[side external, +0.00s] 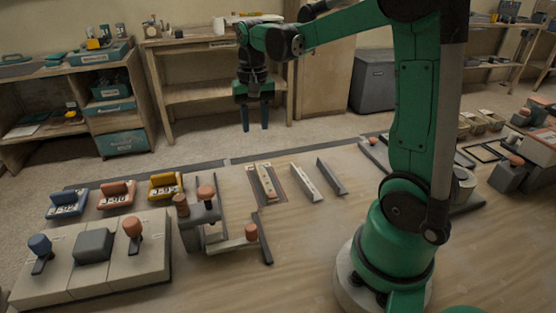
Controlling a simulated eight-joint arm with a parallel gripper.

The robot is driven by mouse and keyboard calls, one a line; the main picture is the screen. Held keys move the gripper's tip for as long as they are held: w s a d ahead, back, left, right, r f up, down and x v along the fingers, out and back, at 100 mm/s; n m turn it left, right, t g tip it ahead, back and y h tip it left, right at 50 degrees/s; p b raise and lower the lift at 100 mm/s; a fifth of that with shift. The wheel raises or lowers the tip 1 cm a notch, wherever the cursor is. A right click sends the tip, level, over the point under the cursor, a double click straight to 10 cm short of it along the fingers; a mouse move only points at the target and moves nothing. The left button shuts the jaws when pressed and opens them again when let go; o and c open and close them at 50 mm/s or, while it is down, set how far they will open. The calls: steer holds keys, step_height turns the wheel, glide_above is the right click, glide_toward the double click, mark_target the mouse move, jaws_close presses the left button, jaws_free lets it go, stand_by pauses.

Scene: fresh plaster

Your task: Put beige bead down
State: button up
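Three long strips lie side by side at the far middle of the wooden table. The left one is a tan-beige strip (267,184) lying on a darker flat piece; it looks most like the beige bead. A paler, cream strip (306,183) lies to its right, then a dark grey strip (331,177). My gripper (257,129) hangs pointing down, above and behind the strips in the picture. Its two dark fingers stand apart with nothing visible between them. It appears clear of all the strips.
Blue, red and yellow numbered blocks (116,194) stand at the left, behind a grey panel (92,285) with knobs. A grey fixture with orange knobs (206,193) stands left of the strips. Frames and bins crowd the right. The front middle of the table is clear.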

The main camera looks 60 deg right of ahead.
steer(key=s+a+n+t, duration=0.2)
steer(key=a+n+t, duration=0.1)
steer(key=a, duration=0.4)
steer(key=s+a+n+t, duration=0.3)
steer(key=a+n+t, duration=0.1)
steer(key=a+n, duration=0.2)
steer(key=shift+a+r, duration=0.35)
steer(key=shift+a, duration=0.2)
